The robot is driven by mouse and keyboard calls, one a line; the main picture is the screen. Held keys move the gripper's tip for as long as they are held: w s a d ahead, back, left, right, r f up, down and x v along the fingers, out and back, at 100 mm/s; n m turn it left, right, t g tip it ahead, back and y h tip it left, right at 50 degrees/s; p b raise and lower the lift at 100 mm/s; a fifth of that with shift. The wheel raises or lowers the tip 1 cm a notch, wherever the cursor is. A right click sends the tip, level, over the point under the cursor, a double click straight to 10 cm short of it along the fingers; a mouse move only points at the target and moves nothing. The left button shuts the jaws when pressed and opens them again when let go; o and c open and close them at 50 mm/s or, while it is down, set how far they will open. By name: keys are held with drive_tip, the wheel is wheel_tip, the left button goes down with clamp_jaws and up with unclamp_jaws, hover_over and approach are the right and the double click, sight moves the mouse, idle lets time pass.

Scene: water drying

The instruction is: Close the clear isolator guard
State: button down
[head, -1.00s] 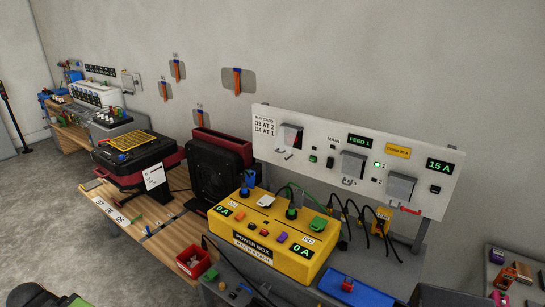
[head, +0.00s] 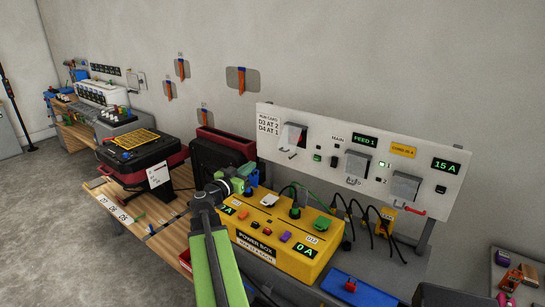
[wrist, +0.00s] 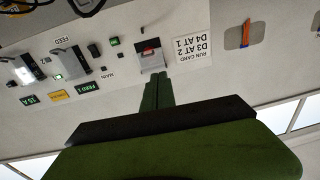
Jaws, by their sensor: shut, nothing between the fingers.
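A white panel (head: 345,160) against the back wall carries several switches with grey, box-like guards. The left guard (head: 293,136) tilts outward, with a red part showing inside it. The middle guard (head: 357,164) and right guard (head: 405,186) also stand out from the panel; I cannot tell which are clear. My gripper (head: 246,172) is shut and empty, below and left of the left guard in the head view. In the wrist view, upside down, my green fingers (wrist: 158,80) point toward the left guard (wrist: 151,60). Contact cannot be told.
A yellow power box (head: 275,235) with plugs and cables stands below the panel, partly behind my arm. A black-and-red case (head: 140,165) sits on the wooden bench to the left. A blue tray (head: 358,290) lies at the front. The wall above the panel is clear.

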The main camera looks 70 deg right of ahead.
drive_tip(key=s+d, duration=0.2)
drive_tip(key=d, duration=0.5)
drive_tip(key=s+d+g, duration=0.1)
drive_tip(key=s+d, duration=0.2)
drive_tip(key=d, duration=0.3)
drive_tip(key=shift+s+d+f+m+y, duration=0.2)
drive_tip(key=shift+s+d+m+y, duration=0.1)
drive_tip(key=shift+d, duration=0.1)
